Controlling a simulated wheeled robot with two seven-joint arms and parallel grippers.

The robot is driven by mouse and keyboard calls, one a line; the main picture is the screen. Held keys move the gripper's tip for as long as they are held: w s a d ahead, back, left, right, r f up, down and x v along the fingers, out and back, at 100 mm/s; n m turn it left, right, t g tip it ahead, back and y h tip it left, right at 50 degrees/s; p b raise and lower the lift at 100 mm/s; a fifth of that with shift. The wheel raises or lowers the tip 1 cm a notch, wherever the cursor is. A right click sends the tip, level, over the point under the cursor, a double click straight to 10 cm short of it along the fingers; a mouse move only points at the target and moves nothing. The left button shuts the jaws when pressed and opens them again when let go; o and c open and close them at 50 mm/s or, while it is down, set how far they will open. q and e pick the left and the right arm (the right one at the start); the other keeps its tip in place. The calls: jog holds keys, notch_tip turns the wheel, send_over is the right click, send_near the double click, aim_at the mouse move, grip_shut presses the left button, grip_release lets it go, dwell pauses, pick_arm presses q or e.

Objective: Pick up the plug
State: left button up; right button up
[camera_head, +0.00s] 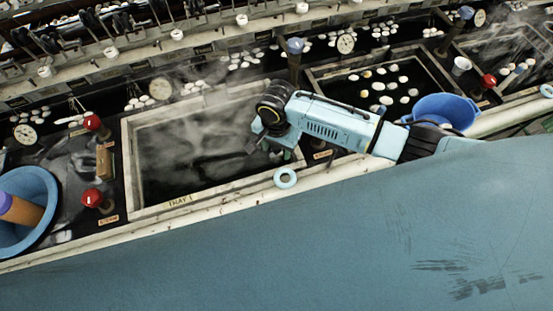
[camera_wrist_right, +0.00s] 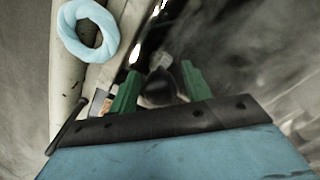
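My right gripper (camera_head: 280,150) is over the right end of a steaming basin (camera_head: 200,150), by its frame. In the right wrist view its two green fingers (camera_wrist_right: 160,90) stand apart. A dark rounded thing with a greyer top (camera_wrist_right: 160,86) shows between or just beyond them; it may be the plug, but I cannot tell for sure. I see no clear contact between it and the fingers. In the head view the arm and hand hide that spot, and no plug can be made out. My left gripper is not in view.
A light blue ring (camera_head: 285,178) lies on the front ledge, and also shows in the wrist view (camera_wrist_right: 88,30). Red knobs (camera_head: 92,197) stand left of the basin. A blue bowl (camera_head: 445,110) is at the right, a blue tub (camera_head: 25,210) at the far left. White cocoons (camera_head: 385,85) float in another basin.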

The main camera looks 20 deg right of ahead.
jog(key=c, duration=0.7)
jog(key=shift+r, duration=0.1)
